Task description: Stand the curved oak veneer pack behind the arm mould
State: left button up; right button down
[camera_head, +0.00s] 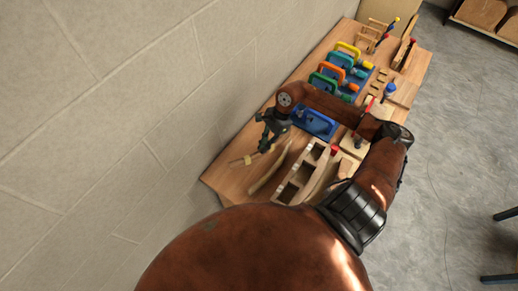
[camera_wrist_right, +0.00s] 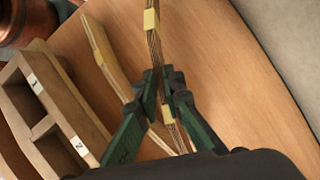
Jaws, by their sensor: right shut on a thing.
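My right gripper (camera_head: 265,146) is over the table's wall-side end, shut on a thin, curved, layered wood pack (camera_head: 246,158) with yellow bands. In the right wrist view the gripper (camera_wrist_right: 164,88) pinches this veneer pack (camera_wrist_right: 155,48), which is seen nearly edge-on; whether it touches the table is unclear. My left gripper is not in view.
Several coloured clamps (camera_head: 341,60) stand on blue bases farther along the wooden table (camera_head: 222,183). The block wall (camera_head: 130,100) runs close along the table's left side. In the right wrist view, bare tabletop (camera_wrist_right: 235,75) lies right of the held pack.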

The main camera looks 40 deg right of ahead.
jog(key=f, duration=0.1)
jog(key=w+f, duration=0.1)
jog(key=f+b, duration=0.1)
jog(key=f, duration=0.1)
jog(key=shift+w+a+f, duration=0.1)
jog(key=shift+w+a, duration=0.15)
jog(key=shift+w, duration=0.15)
jog(key=shift+d+f, duration=0.1)
jog(key=shift+f, duration=0.2)
jog(key=shift+s, duration=0.25)
jog(key=shift+s+d+r, duration=0.1)
jog(key=shift+s, duration=0.05)
jog(key=c, duration=2.3)
grip_release()
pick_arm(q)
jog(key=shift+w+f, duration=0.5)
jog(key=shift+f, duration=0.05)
pick_arm(e)
jog(key=shift+o, duration=1.3)
jog(key=shift+w, duration=0.2)
jog(key=shift+d+r, duration=0.15)
jog(key=shift+r, duration=0.1)
pick_arm(q)
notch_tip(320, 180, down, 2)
jog(key=shift+b, duration=1.05)
pick_arm(e)
jog(key=v, duration=1.1)
jog(key=shift+r, duration=0.2)
